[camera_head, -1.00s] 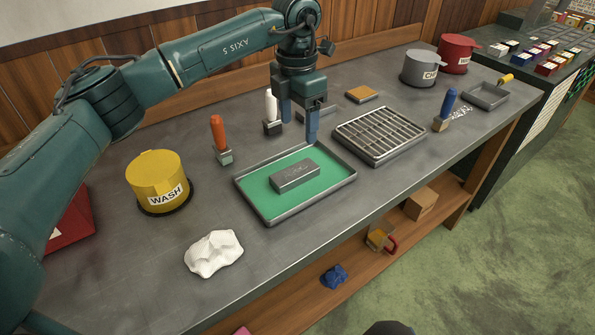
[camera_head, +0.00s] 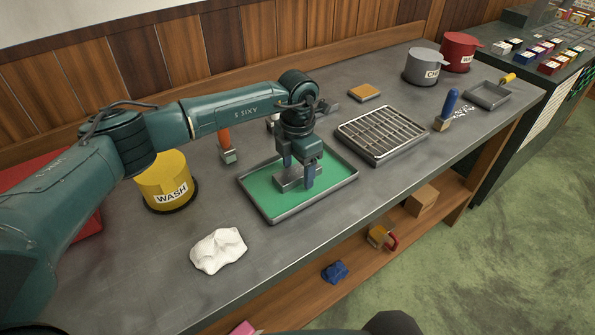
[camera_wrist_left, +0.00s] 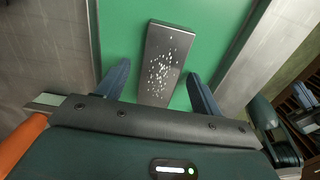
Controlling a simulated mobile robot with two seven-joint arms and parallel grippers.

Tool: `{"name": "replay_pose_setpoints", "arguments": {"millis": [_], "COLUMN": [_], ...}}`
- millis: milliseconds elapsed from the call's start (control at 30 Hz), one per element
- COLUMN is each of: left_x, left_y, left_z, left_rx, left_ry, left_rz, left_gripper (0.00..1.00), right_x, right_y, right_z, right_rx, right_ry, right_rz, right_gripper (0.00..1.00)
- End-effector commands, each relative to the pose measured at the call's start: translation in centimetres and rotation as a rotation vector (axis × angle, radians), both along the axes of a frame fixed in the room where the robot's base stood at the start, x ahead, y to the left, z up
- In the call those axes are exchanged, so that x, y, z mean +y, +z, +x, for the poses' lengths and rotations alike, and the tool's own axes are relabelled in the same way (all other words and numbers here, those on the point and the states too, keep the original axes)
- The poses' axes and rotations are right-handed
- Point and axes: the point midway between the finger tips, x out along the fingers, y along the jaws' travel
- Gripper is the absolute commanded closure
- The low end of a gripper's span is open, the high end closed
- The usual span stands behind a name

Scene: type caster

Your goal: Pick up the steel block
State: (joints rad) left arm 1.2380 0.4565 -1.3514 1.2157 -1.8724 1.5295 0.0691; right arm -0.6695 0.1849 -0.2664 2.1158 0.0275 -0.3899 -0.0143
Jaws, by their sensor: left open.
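The steel block (camera_head: 288,184) is a grey rectangular bar lying flat on the green floor of a shallow metal-rimmed tray (camera_head: 262,203). My left gripper (camera_head: 298,178) is over the tray and points down, with its blue fingers on either side of the block. In the left wrist view the block (camera_wrist_left: 165,62) lies lengthwise, its face dotted with bright specks, and its near end is between the two open fingers (camera_wrist_left: 160,90). Green shows between each finger and the block. The gripper hides part of the block in the head view. My right gripper is not seen.
A wire rack tray (camera_head: 380,135) stands right of the green tray. A yellow WASH pot (camera_head: 166,183) and an orange-handled brush (camera_head: 225,145) are to the left. A crumpled white cloth (camera_head: 218,250) lies in front. A blue-handled brush (camera_head: 447,108) stands at right.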

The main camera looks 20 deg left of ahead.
Motion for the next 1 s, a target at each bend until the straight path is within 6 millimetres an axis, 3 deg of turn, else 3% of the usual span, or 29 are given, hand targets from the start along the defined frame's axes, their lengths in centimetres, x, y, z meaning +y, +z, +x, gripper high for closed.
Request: {"name": "replay_pose_setpoints", "arguments": {"millis": [233, 1000], "left_x": [0.02, 0.01], "left_y": [-0.24, -0.19], "left_z": [0.03, 0.02], "left_rx": [-0.001, -0.001], "left_ry": [0.0, 0.0], "left_rz": [0.001, -0.001], "left_gripper": [0.34, 0.97], "right_x": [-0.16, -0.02], "right_y": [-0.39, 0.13], "right_z": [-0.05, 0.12], "right_rx": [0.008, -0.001], "right_ry": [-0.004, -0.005], "right_rz": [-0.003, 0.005], "right_gripper": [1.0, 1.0]}}
